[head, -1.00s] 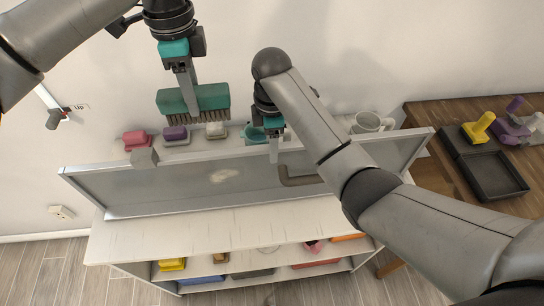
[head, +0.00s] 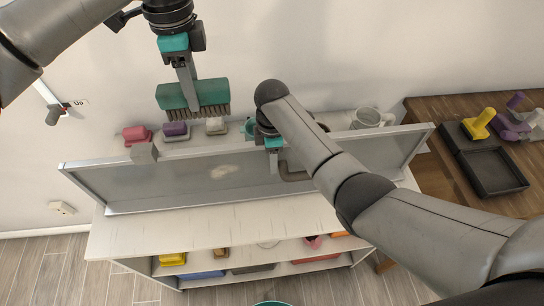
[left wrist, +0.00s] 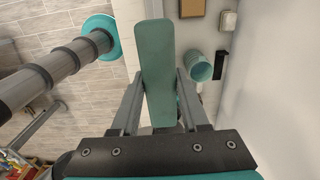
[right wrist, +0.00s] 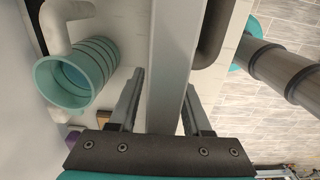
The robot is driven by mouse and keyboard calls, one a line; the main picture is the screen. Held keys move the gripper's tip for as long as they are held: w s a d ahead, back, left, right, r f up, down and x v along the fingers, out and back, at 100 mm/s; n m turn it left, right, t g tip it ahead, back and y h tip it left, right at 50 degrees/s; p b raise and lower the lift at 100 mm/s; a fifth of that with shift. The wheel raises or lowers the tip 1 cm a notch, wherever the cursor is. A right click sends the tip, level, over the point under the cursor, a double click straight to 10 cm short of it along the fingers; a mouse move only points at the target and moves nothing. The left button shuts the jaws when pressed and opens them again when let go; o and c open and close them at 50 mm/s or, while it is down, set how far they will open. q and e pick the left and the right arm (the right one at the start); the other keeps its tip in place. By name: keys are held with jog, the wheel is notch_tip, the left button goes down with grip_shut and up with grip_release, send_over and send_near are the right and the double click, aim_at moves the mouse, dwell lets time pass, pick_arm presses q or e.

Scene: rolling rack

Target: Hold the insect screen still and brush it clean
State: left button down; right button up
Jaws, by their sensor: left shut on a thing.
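The insect screen (head: 180,187), a long grey panel in a pale frame, leans upright on the white rack. A pale dirt patch (head: 223,171) shows on its face. My left gripper (head: 190,88) is shut on a green brush (head: 205,92), held bristles down above and behind the screen's left half. The brush's green back (left wrist: 157,60) shows between the fingers in the left wrist view. My right gripper (right wrist: 160,95) is open, its fingers either side of the screen's frame bar (right wrist: 172,60), with a visible gap on the left. In the head view my right arm hides part of the screen.
A grey block (head: 144,153) sits at the screen's top left. A wooden table (head: 440,165) with a black tray (head: 495,175) stands at right.

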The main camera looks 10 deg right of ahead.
grip_shut()
dwell(1.0)
jog(key=shift+c, duration=0.4)
grip_release()
grip_shut()
dwell(2.0)
